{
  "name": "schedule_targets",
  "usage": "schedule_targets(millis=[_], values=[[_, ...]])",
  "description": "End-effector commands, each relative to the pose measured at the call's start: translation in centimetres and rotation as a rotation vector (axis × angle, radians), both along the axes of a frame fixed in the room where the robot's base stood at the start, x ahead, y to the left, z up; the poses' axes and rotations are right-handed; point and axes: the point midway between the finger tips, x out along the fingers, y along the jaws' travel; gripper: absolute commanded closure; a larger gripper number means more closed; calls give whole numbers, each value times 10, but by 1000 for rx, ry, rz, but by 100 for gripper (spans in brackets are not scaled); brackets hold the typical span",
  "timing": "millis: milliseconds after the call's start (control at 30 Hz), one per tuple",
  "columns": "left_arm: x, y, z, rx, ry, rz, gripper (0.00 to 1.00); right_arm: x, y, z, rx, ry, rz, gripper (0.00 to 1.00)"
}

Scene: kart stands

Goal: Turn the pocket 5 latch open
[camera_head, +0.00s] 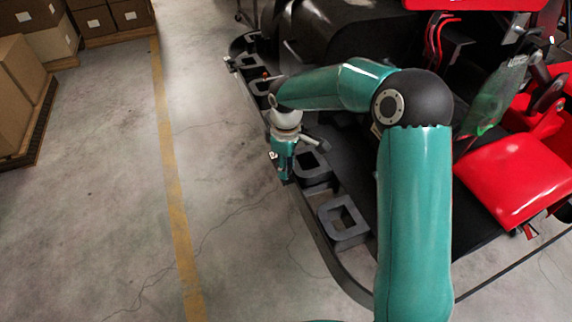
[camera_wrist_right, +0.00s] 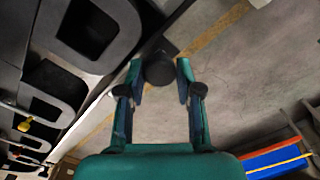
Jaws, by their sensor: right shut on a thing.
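My right gripper (camera_head: 284,170) points down at the outer edge of the dark rail of grey pockets along the kart. In the right wrist view its two fingers (camera_wrist_right: 160,76) are shut on a dark round knob (camera_wrist_right: 160,68), which I take as the pocket 5 latch. Its turn angle cannot be told. The head view shows square grey pocket frames, one (camera_head: 343,222) nearer me than the gripper and another (camera_head: 312,166) right beside it. No pocket number is readable. My left gripper is not in view.
The kart's black body and red seat (camera_head: 515,178) lie to the right of the rail. Open concrete floor with a yellow line (camera_head: 172,165) lies to the left. Cardboard boxes (camera_head: 22,85) stand on pallets at the far left. A yellow-tipped part (camera_wrist_right: 25,126) shows beside another pocket.

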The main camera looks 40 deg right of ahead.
Motion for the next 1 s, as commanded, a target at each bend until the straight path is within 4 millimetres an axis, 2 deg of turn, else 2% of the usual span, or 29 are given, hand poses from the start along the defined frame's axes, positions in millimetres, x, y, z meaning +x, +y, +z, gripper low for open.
schedule_targets(millis=[333,367,500,833,1000], values=[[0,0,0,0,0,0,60,1,-1,2,-2,-7,3,100],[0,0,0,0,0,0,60,1,-1,2,-2,-7,3,61],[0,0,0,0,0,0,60,1,-1,1,-2,-5,2,40],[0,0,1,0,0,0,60,0,-1,2,-1,-2,1,40],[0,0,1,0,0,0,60,1,-1,18,-3,-5,1,40]])
